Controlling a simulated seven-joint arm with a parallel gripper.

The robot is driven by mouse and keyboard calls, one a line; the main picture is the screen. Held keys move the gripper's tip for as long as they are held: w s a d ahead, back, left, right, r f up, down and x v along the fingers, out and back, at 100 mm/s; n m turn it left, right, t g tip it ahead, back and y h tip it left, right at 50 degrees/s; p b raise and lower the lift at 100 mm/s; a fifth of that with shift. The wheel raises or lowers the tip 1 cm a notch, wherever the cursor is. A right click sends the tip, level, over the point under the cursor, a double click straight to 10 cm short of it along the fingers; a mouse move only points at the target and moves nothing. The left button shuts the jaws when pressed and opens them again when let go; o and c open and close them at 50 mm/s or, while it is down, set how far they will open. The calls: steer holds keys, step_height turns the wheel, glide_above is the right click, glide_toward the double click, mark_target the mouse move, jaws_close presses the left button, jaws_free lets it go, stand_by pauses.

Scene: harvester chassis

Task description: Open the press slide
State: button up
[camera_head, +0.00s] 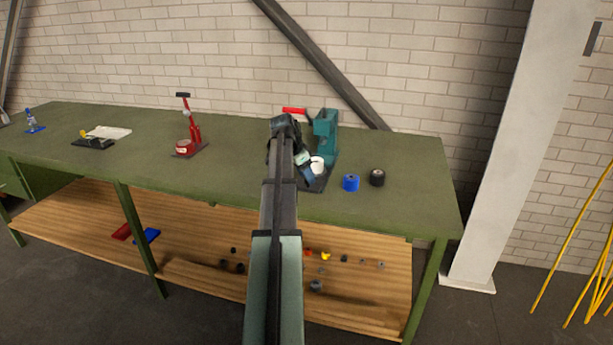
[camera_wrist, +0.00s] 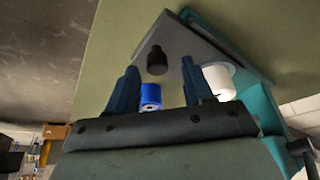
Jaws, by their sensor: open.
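The teal press (camera_head: 326,130) stands on the green bench with a red handle (camera_head: 294,110) pointing left. A white cylinder (camera_head: 317,163) sits at its foot, partly behind my gripper (camera_head: 305,168). My gripper is open, just left of and in front of the press. In the wrist view its two blue fingers (camera_wrist: 160,66) are spread apart. The teal press body (camera_wrist: 268,112) is right of them, and the white cylinder (camera_wrist: 217,81) is beside the right finger. I cannot make out which part of the press is the slide; my arm hides some of it.
A blue cylinder (camera_head: 351,183) and a black cylinder (camera_head: 377,177) stand right of the press. In the wrist view a blue cylinder (camera_wrist: 150,94) and a black one (camera_wrist: 157,60) show between the fingers. A red tool (camera_head: 194,130) stands left; bench between is clear.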

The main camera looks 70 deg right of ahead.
steer(key=v, duration=1.3)
steer(key=shift+f, duration=0.15)
